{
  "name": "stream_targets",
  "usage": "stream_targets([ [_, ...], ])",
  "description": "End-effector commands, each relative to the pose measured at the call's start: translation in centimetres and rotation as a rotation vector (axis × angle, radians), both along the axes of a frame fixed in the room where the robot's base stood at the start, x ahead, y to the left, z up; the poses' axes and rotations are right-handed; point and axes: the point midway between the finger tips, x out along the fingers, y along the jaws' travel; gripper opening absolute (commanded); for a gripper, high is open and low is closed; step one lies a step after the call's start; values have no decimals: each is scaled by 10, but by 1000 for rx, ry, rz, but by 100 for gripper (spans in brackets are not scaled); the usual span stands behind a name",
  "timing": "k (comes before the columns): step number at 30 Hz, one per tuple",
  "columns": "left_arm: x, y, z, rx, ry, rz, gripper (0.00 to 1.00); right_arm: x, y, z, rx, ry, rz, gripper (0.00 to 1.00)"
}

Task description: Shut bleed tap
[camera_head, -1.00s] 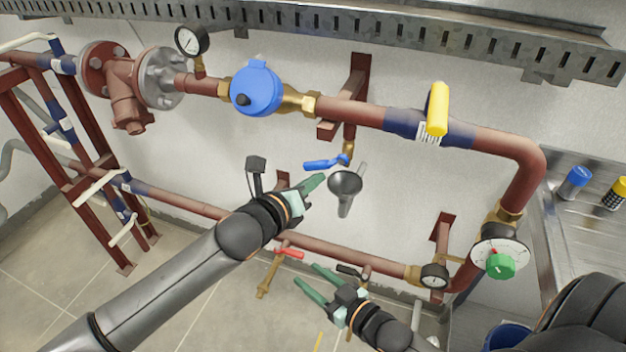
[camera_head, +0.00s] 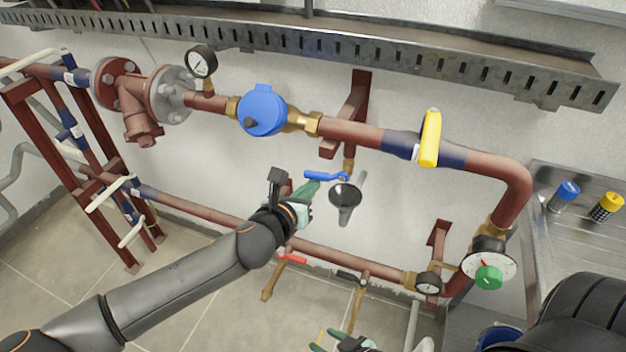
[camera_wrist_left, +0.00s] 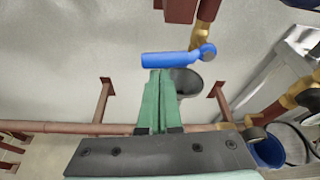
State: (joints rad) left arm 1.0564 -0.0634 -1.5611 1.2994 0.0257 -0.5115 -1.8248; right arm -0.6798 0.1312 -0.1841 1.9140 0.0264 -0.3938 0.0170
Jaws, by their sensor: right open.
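The bleed tap is a small brass tap (camera_head: 348,163) below the upper pipe, with a blue lever (camera_head: 322,176). The lever lies roughly level, pointing left, across the tap's downward line. It also shows in the left wrist view (camera_wrist_left: 165,59). A dark funnel (camera_head: 345,196) is just below the tap. My left gripper (camera_head: 314,187) has its green fingers together and empty, with tips just under the lever; in the left wrist view the tips (camera_wrist_left: 160,73) almost meet it. I cannot tell whether they touch. My right gripper (camera_head: 334,341) is open at the bottom edge, partly cut off.
A yellow-handled valve (camera_head: 430,138) and a blue meter (camera_head: 262,111) sit on the upper pipe. Red (camera_head: 292,258) and black (camera_head: 350,278) levers sit at the lower pipe. A dial with a green knob (camera_head: 488,277) is at right. Wall behind the tap is bare.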

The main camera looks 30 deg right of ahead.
Motion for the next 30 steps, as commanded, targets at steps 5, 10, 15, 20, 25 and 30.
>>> stream_targets([
  [5, 1, 0, 9, 38, -56, -1, 0, 0, 0, 12, 1, 0, -1, 50],
  [10, 2, -1, 8, 41, -61, -2, 0, 0, 0, 11, 1, -1, -1, 50],
  [15, 1, -1, 8, 40, -60, -2, 0, 0, 0, 11, 1, -1, -1, 50],
  [20, 0, 2, 8, 41, -59, -2, 0, 0, 0, 12, 1, -1, -1, 50],
  [25, -9, 14, 13, 42, -58, -2, 0, 0, 0, 14, 1, 0, -1, 50],
  [30, -24, 33, 21, 42, -58, -2, 0, 0, 0, 17, 1, 0, -1, 50],
])
